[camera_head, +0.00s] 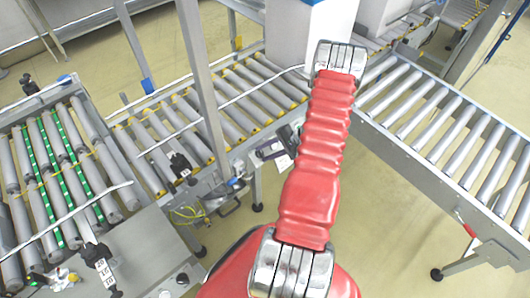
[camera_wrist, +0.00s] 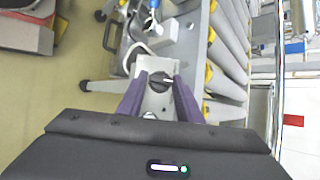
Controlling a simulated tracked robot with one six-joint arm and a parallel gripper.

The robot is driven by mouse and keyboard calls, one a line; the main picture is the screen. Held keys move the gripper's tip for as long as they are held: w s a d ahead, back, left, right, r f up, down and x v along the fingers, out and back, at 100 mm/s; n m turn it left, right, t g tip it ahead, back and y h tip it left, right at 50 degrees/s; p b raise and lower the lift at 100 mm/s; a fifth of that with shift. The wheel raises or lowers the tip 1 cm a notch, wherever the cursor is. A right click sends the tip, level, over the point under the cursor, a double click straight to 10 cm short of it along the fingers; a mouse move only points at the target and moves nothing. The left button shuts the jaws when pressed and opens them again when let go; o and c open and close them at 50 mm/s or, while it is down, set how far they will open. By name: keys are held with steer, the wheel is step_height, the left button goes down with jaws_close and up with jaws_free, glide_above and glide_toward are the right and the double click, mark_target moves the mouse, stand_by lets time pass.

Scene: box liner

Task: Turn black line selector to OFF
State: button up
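In the wrist view, a black round selector knob (camera_wrist: 158,86) sits on a pale metal plate (camera_wrist: 150,64) at the side of a roller conveyor. A light mark shows on the knob, but its labels are too small to read. The two purple fingers of my gripper (camera_wrist: 160,77) are spread, one on each side of the knob. I cannot tell whether they touch it.
Roller conveyors run along the left (camera_head: 60,170), the middle (camera_head: 215,110) and the right (camera_head: 440,115). A grey post (camera_head: 203,85) stands left of my arm. A pale box (camera_head: 300,30) stands behind it. Clear floor (camera_head: 385,210) lies between my arm and the right conveyor.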

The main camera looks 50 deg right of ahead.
steer(key=o, duration=0.4)
steer(key=shift+r, duration=0.1)
